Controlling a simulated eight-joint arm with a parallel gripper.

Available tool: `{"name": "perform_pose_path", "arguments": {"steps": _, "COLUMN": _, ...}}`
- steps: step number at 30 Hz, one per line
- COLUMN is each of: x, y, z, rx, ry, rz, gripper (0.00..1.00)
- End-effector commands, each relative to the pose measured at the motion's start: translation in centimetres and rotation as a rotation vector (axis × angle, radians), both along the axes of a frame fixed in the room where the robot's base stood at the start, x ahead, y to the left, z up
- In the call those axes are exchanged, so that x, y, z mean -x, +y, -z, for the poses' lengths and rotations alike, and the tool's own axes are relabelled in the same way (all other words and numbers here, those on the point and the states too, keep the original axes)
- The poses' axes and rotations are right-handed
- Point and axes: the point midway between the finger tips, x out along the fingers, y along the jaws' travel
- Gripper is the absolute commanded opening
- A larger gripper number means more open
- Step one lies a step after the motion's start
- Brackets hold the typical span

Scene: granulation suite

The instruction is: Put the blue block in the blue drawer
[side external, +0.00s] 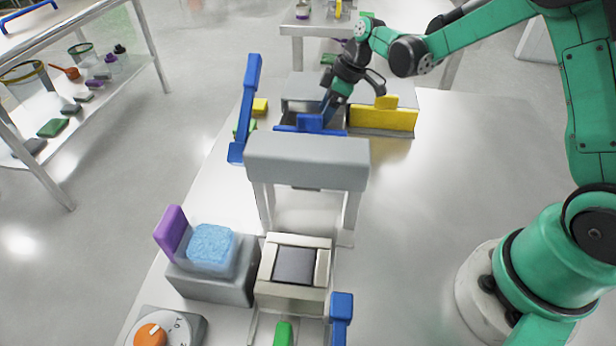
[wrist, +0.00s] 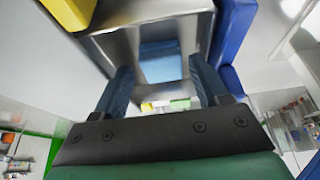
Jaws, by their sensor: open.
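The blue block (wrist: 160,58) shows in the wrist view inside a grey-walled compartment, beyond and between my fingertips; I cannot tell that it touches either. In the side view I cannot make the block out. The blue drawer (side external: 310,130) is pulled out from the grey cabinet at the back of the table, its blue front and handle facing the camera. My gripper (side external: 328,106) points down over the open drawer. In the wrist view my gripper (wrist: 162,74) is open, its two dark blue fingers apart with nothing clamped between them.
A yellow-fronted drawer (side external: 384,119) is close on the right. A tall blue handle (side external: 245,108) and a small yellow block (side external: 260,106) are on the left. A grey arch (side external: 306,162) stands in front. The table's right side is clear.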

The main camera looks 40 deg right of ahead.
Motion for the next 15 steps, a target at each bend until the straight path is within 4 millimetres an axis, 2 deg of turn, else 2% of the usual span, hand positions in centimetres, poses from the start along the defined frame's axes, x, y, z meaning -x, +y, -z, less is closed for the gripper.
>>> {"name": "perform_pose_path", "arguments": {"steps": 9, "x": 1.9, "y": -1.9, "z": -6.3, "rx": 0.0, "ry": 0.0, "rz": 0.003, "gripper": 0.67}}
{"name": "perform_pose_path", "arguments": {"steps": 15, "x": 2.6, "y": -2.6, "z": -8.8, "rx": -0.001, "ry": 0.001, "rz": 0.002, "gripper": 0.67}}
